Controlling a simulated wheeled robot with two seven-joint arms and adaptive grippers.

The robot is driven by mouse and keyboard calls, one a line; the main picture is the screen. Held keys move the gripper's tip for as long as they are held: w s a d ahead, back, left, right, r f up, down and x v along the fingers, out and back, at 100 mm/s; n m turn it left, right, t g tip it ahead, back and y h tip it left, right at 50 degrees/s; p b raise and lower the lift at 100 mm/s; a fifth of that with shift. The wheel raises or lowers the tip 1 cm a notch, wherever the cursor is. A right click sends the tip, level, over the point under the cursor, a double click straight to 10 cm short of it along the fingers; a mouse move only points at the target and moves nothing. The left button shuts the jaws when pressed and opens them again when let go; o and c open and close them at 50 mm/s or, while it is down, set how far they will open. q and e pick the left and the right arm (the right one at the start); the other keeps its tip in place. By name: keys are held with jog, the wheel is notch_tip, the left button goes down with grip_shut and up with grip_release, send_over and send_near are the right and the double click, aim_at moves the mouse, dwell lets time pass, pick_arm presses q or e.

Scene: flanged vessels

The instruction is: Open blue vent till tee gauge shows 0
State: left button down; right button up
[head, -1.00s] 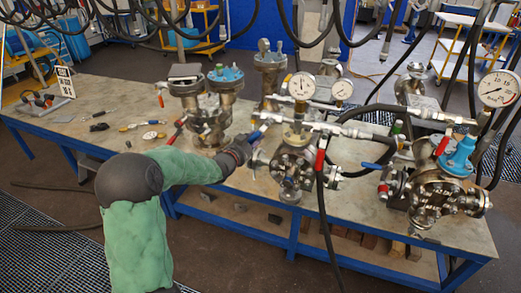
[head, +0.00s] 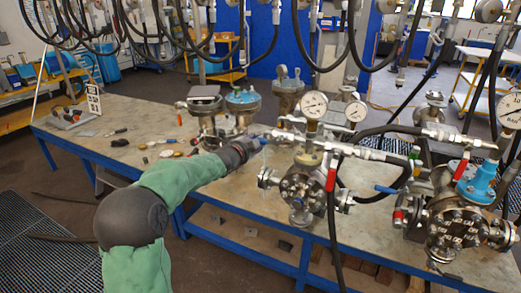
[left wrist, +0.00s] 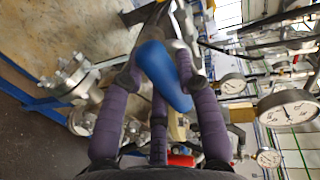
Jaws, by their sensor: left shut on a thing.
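The blue vent handle (left wrist: 163,75) sits between the purple fingers of my left gripper (left wrist: 162,78) in the left wrist view. The gripper is shut on it. In the head view my left gripper (head: 250,147) is at the left end of the metal tee line, and only a little blue shows past its fingers. The tee gauge (head: 314,105), round and white-faced, stands above the line just right of the gripper. It also shows in the left wrist view (left wrist: 288,107). Its needle is too small to read surely. My right gripper is out of view.
A smaller gauge (head: 356,111) stands right of the tee gauge. A red lever (head: 332,174) hangs below the line. Flanged vessels (head: 301,190) crowd the bench, and black hoses hang overhead. The bench's left part (head: 100,150) has small loose parts and bare room.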

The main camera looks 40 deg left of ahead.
pick_arm(q)
jog(key=shift+r+m, duration=0.35)
jog(key=shift+m, duration=0.05)
dwell(0.4)
jog(key=c, duration=0.9)
grip_release()
jog(key=shift+o, duration=0.2)
jog(key=shift+s, duration=0.1)
jog(key=v, duration=1.1)
jog(key=shift+s+r, duration=0.15)
jog(key=shift+s, duration=0.2)
jog(key=shift+d, duration=0.1)
